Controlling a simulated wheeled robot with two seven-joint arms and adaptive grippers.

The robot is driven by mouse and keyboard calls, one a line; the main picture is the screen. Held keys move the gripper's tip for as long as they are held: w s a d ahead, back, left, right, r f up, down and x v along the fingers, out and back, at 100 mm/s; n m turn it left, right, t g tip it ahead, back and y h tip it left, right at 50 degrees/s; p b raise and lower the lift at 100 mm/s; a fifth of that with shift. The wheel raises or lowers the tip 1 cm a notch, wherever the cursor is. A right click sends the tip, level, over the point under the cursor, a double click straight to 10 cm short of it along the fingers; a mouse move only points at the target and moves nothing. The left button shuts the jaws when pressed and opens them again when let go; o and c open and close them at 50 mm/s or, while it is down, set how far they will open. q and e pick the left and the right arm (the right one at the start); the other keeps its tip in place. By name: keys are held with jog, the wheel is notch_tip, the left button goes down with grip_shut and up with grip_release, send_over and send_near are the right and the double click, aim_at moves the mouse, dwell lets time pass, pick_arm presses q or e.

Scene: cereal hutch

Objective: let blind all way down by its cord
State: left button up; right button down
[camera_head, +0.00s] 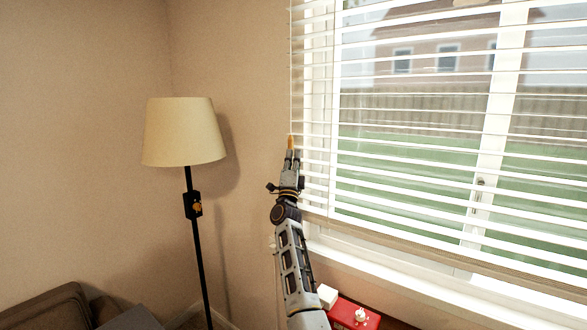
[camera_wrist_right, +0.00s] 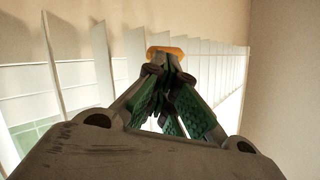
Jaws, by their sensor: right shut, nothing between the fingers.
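The white slatted blind (camera_head: 420,165) hangs over the window at right in the head view, its slats spread and its bottom rail (camera_head: 430,252) a little above the sill. Its thin cord (camera_head: 291,70) runs down the blind's left edge to a small orange cord end (camera_head: 290,142). My right gripper (camera_head: 290,157) points up just below the cord end. In the right wrist view the gripper (camera_wrist_right: 165,72) has its fingertips together, with the orange piece (camera_wrist_right: 165,52) right at or beyond the tips; contact is unclear. The fingers hold nothing. My left gripper is out of view.
A floor lamp (camera_head: 184,132) stands left of my right arm, near the corner. A red object (camera_head: 352,315) and a small white box (camera_head: 327,296) sit below the window. A brown sofa (camera_head: 45,308) is at lower left. The wall between lamp and blind is clear.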

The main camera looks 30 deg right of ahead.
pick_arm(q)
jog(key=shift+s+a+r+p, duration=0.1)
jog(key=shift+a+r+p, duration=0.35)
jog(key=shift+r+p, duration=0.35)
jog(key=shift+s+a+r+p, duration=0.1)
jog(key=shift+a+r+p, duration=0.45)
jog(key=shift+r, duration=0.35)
pick_arm(e)
notch_tip(320, 180, up, 8)
jog(key=shift+r, duration=0.2)
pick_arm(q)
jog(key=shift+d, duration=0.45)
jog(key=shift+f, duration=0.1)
pick_arm(e)
jog(key=shift+f, duration=0.1)
